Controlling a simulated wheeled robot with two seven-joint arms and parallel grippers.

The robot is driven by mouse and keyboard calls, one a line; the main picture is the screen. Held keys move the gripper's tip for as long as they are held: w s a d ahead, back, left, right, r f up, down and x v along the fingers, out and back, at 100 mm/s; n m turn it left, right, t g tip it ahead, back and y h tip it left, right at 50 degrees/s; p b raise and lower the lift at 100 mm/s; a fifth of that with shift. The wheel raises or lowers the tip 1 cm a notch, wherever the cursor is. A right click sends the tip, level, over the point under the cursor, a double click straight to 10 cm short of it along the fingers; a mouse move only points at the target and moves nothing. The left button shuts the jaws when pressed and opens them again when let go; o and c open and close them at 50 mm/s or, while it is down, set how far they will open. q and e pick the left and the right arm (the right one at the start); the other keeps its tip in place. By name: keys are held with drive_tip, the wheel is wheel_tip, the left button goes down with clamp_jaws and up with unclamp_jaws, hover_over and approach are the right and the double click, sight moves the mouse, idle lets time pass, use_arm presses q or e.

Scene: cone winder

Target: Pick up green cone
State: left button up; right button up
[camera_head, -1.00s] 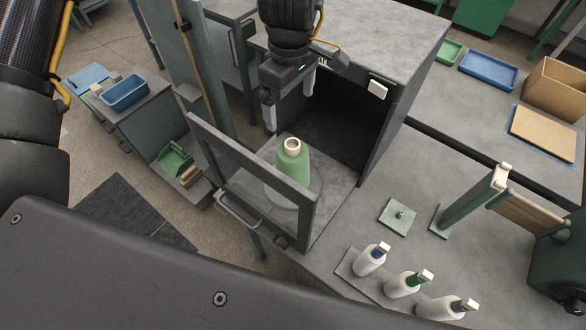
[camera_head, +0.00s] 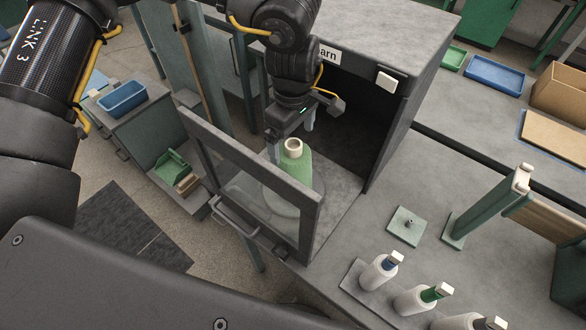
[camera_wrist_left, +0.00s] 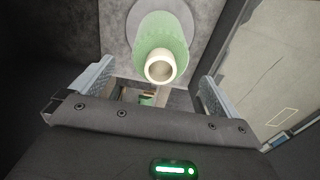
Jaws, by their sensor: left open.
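The green cone (camera_head: 297,165) stands upright on a round plate inside the open grey cabinet, with its cream tube tip (camera_head: 293,148) upward. Part of its lower body shows through the glazed door (camera_head: 255,180). My left gripper (camera_head: 291,136) is open and empty, just above the cone's tip, with its fingers apart. In the left wrist view the green cone (camera_wrist_left: 165,35) appears between and beyond the two open fingers of the left gripper (camera_wrist_left: 155,88). I cannot tell whether a finger touches it. My right gripper is not in view.
The cabinet's side wall (camera_head: 395,135) and top (camera_head: 390,30) stand close to the arm, and the open door frame stands in front. A tray of several white bottles (camera_head: 378,272), a small green spindle plate (camera_head: 405,226) and a green post (camera_head: 487,207) are at right.

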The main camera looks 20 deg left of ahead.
sight(294, 155)
use_arm(q)
drive_tip(key=shift+f, duration=0.55)
drive_tip(key=shift+s+f+p, duration=0.1)
drive_tip(key=shift+f+p, duration=0.1)
drive_tip(key=shift+p, duration=0.15)
wheel_tip(294, 155, down, 4)
drive_tip(key=shift+d+r+p, duration=0.15)
drive_tip(key=shift+r+p, duration=0.05)
drive_tip(key=shift+p, duration=0.8)
drive_tip(key=shift+f, duration=0.65)
drive_tip(key=shift+c, duration=0.9)
drive_tip(key=c, duration=0.9)
